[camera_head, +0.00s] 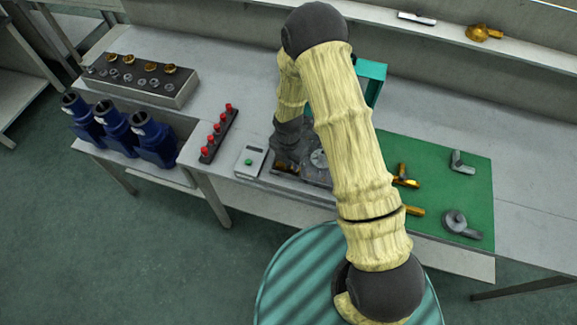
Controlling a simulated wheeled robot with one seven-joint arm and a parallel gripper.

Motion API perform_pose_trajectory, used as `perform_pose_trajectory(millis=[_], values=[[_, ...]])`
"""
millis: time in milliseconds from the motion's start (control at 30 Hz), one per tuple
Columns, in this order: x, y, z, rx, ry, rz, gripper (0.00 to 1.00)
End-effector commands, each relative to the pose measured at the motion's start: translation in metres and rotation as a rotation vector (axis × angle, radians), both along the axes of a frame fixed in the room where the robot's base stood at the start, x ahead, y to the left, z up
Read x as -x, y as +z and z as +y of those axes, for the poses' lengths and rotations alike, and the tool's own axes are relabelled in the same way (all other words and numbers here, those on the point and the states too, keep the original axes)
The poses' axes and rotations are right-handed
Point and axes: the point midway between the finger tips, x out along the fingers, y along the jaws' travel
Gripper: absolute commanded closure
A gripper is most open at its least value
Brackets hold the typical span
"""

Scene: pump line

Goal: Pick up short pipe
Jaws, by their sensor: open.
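My gripper (286,160) points down over a dark fixture plate (316,174) on the bench, left of the green mat (445,190). It is open; its fingertips are small and dark against the plate. A bit of brass shows just below it, too small to make out. I cannot tell for sure which part is the short pipe. A brass fitting (405,178) and a brass piece (414,211) lie on the mat, partly behind my arm. A grey elbow-like pipe piece (461,163) lies at the mat's upper right, a grey round pump part (458,222) at its lower right.
A teal frame (373,72) stands behind my arm. Left of the plate are a box with a green button (249,162) and a rack of red-topped pieces (218,135). Farther left are blue motors (118,128) and a fittings block (140,82). A shelf (450,34) runs behind.

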Motion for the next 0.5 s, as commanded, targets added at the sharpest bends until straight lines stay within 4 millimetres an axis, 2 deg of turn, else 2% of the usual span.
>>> perform_pose_trajectory(millis=[233, 433, 500], values=[[0.0001, 0.0002, 0.0002, 0.0, 0.0, 0.0, 0.57], [0.0001, 0.0003, 0.0002, 0.0, 0.0, 0.0, 0.97], [0.0001, 0.0003, 0.0002, 0.0, 0.0, 0.0, 1.0]])
